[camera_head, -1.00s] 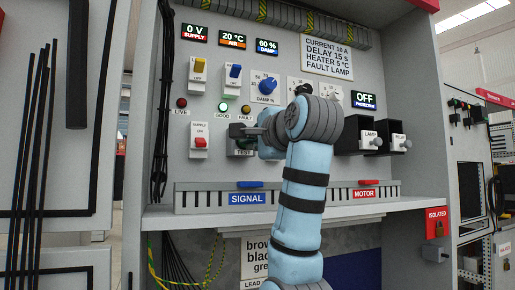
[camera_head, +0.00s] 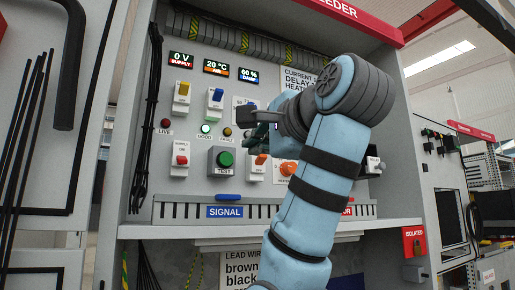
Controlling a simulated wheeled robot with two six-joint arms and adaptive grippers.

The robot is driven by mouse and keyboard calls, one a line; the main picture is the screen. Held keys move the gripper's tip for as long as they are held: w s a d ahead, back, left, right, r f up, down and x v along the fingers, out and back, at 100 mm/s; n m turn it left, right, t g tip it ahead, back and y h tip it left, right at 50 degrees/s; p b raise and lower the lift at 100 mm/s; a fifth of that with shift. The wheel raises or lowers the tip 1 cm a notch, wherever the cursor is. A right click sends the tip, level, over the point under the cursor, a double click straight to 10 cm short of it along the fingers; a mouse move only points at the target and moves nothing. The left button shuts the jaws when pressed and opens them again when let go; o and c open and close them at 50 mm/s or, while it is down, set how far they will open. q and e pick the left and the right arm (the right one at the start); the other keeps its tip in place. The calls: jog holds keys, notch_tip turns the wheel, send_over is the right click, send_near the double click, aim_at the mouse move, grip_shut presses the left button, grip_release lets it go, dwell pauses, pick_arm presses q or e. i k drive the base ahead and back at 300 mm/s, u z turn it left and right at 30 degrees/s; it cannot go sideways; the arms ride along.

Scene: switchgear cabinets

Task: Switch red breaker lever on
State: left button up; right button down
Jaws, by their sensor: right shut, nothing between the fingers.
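The red breaker lever (camera_head: 181,160) sits on a small white breaker housing (camera_head: 180,171) at the lower left of the grey panel. It is in clear view; its exact tilt is hard to tell. The supply display (camera_head: 181,58) above reads 0 V. My right gripper (camera_head: 250,115) is shut and empty, in front of the panel's middle, up and to the right of the red lever and apart from it. My own arm hides the right part of the panel. My left gripper is out of view.
A yellow lever (camera_head: 184,89) and a blue lever (camera_head: 217,96) sit above. The green test button (camera_head: 225,159), an orange lever (camera_head: 260,159) and an orange knob (camera_head: 288,168) lie right of the red lever. Black cables (camera_head: 146,120) hang at the left. A trunking strip (camera_head: 170,211) runs below.

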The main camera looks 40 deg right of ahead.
aim_at(180, 159)
jog(key=k, duration=1)
